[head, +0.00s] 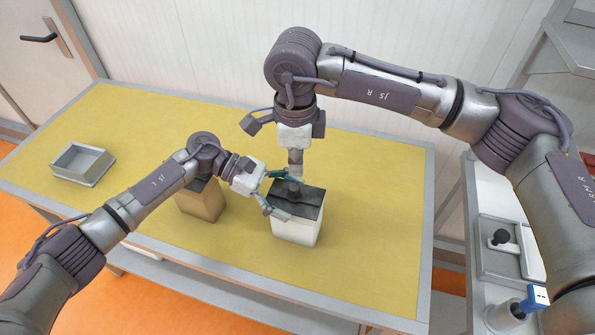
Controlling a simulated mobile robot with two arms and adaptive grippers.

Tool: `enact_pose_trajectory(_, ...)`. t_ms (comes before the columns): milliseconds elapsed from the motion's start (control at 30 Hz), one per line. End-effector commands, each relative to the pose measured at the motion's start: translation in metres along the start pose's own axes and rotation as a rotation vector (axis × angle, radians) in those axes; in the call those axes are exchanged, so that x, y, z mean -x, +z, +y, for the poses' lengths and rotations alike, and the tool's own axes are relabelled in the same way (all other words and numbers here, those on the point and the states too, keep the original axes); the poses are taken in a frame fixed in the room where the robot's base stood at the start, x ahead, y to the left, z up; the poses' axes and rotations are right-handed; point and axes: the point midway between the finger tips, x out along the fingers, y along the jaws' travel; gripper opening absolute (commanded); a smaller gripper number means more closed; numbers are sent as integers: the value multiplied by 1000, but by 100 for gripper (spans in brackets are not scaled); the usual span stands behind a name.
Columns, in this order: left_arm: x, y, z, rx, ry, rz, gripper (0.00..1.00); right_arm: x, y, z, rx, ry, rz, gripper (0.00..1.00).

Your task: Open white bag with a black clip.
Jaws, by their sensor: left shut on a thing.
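The white bag (294,231) stands upright on the yellow table, a box-like bag with a dark top. The black clip (293,187) is on that top, with a dark rounded knob. My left gripper (285,194) reaches in from the left at the top of the bag, its teal-tipped fingers on either side of the clip, shut on it. My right gripper (296,170) points straight down just above the clip. Its fingers look close together, but their opening is hard to make out. Whether it touches the clip cannot be told.
A brown box-like bag (201,203) stands left of the white bag, partly behind my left arm. A grey open tray (82,164) sits at the table's far left. The yellow table (375,235) is clear to the right. A grey side counter (486,207) stands beyond its right edge.

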Motion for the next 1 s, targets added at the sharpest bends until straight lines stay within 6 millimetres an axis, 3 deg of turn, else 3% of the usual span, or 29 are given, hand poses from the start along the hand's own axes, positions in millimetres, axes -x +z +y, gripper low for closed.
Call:
enact_pose_trajectory(167, -2, -1, -2, 2, -7, 1, 22, -2, -1, -1, -4, 1, 2, 0)
enact_pose_trajectory(200, -2, -1, -2, 1, -7, 0, 91, -2, -1, -1, -5, 1, 2, 0)
enact_pose_trajectory(267, -2, 0, -2, 0, -7, 0, 100, -2, -1, -1, -5, 1, 2, 0)
enact_pose_trajectory(667, 2, 2, 0, -5, -5, -4, 100, -3, -2, -1, -7, 2, 3, 0)
enact_pose_trajectory(1000, 49, 1, 0, -3, -4, -1, 100, -3, -2, -1, -7, 2, 3, 0)
